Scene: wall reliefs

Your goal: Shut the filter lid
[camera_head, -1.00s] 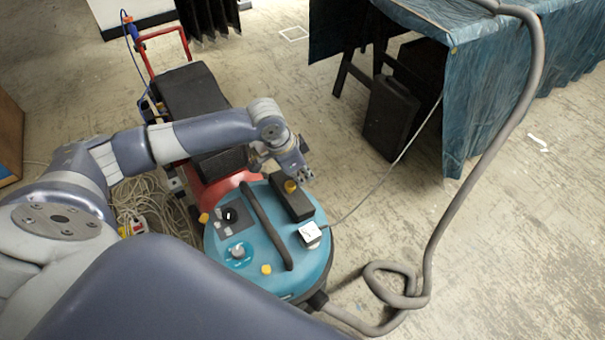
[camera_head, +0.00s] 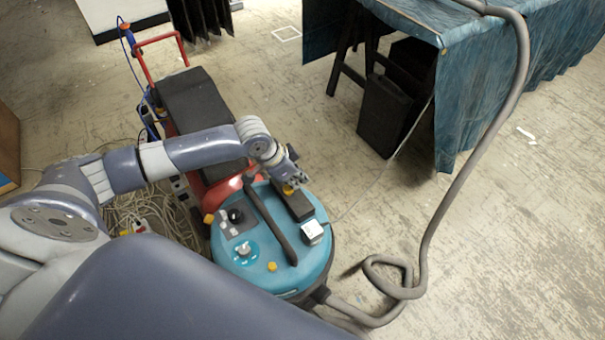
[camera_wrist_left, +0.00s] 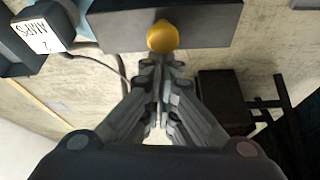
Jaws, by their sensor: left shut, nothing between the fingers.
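The blue round-topped vacuum machine (camera_head: 305,275) stands on the floor at the centre of the head view. A dark rectangular block (camera_head: 299,208) with a yellow knob (camera_head: 289,190) sits on its top right; this looks like the filter lid, but I cannot tell how far open it is. My left gripper (camera_head: 291,181) is shut and empty, right at the knob. In the left wrist view the closed fingertips (camera_wrist_left: 161,58) point at the yellow knob (camera_wrist_left: 163,36) on the dark block (camera_wrist_left: 205,22); I cannot tell whether they touch. My right gripper is out of view.
A black handle (camera_head: 268,220) arches over the machine top. A small white-topped box (camera_head: 313,231) sits beside the block. A grey hose (camera_head: 440,215) loops to the right. A blue-draped table (camera_head: 470,80) stands at upper right. A red-framed cart (camera_head: 195,100) stands behind.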

